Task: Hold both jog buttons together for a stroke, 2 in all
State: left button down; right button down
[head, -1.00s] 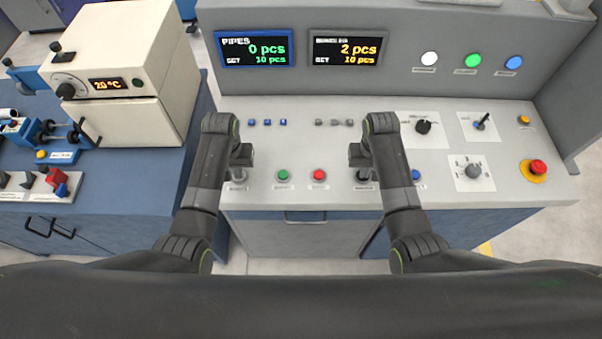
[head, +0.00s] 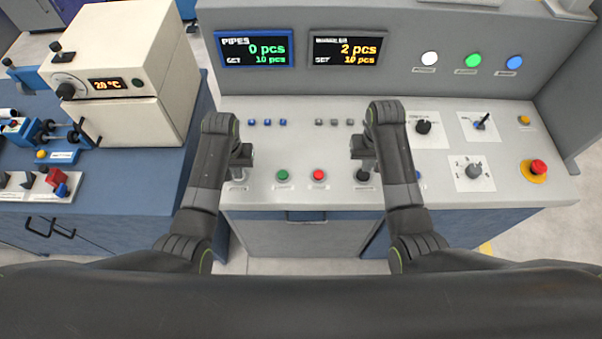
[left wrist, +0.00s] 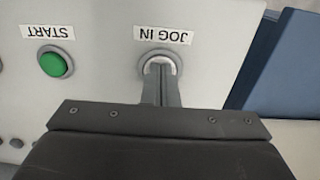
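The left jog button, labelled JOG IN in the left wrist view (left wrist: 176,64), shows as a pale round ring behind my fingers. It is also in the head view (head: 237,175), just below my left gripper (head: 240,163). My left gripper's fingers (left wrist: 160,84) are together, with the tips over the button; whether they touch it I cannot tell. The right jog button, dark and round (head: 362,176), shows in the head view below my right gripper (head: 360,152). That gripper appears raised above it, its fingers too small to judge.
A green START button (head: 283,175) and a red button (head: 319,175) sit between the grippers. Two displays (head: 254,48) (head: 346,48) read 0 pcs and 2 pcs. Knobs and a red emergency button (head: 537,167) are on the right. A cream oven (head: 125,80) stands left.

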pick_arm(q)
jog(key=shift+f, duration=0.15)
jog(key=shift+w+r, duration=0.2)
jog(key=shift+r, duration=0.45)
jog(key=shift+w+r, duration=0.2)
jog(key=shift+r, duration=0.45)
pick_arm(e)
jog(key=shift+w+f, duration=0.2)
jog(key=shift+w, duration=0.2)
pick_arm(q)
jog(key=r, duration=0.3)
jog(key=shift+s+r, duration=0.2)
jog(key=shift+r, duration=0.2)
pick_arm(e)
jog(key=shift+s+r, duration=0.1)
jog(key=shift+s, duration=0.1)
jog(key=shift+w, duration=0.1)
pick_arm(q)
notch_tip(320, 180, up, 4)
jog(key=shift+f, duration=0.15)
